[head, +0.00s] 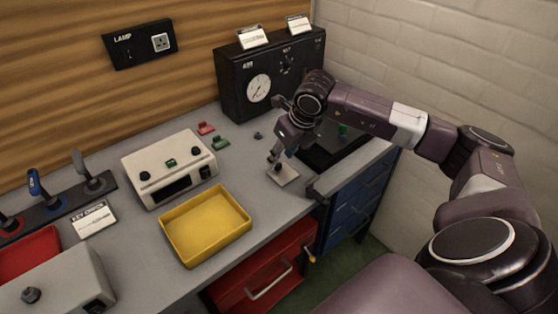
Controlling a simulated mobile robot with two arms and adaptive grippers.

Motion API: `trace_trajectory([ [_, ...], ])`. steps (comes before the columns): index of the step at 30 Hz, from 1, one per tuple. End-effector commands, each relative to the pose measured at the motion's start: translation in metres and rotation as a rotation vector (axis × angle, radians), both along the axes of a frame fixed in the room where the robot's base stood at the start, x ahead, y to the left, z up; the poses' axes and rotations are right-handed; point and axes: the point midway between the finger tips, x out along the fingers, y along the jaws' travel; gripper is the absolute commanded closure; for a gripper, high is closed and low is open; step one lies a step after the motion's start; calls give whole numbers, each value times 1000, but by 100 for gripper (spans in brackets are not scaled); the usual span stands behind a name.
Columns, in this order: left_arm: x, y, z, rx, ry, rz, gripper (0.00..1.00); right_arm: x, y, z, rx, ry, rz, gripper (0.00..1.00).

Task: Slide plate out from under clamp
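A small light-grey plate (288,179) lies at the front part of the grey bench, left of a dark recessed area. My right gripper (277,162) points down from the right arm, directly over the far-left part of the plate. Its fingertips are small and partly overlap the plate, so I cannot tell whether they touch or grip it. A grey bar with a dark end (318,192) sits to the right of the plate at the bench edge; I cannot tell if it is the clamp. My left gripper is not in view.
A yellow tray (186,251) and a cream control box (141,162) stand left of the plate. A black gauge box (234,94) stands behind my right arm. Small red (206,128) and green (220,143) pieces lie between. Drawers (288,252) are below the edge.

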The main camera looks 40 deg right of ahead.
Motion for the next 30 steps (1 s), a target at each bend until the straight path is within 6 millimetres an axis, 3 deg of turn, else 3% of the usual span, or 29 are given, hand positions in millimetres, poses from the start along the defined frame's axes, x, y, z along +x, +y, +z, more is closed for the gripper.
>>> trace_trajectory([
  [6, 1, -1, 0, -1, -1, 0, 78, -18, -2, 44, -2, -2, 0, 63],
  [12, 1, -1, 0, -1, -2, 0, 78, -28, -2, 69, 0, -1, -1, 63],
  [30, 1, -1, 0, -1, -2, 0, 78, -31, -2, 74, 0, 1, -1, 63],
])
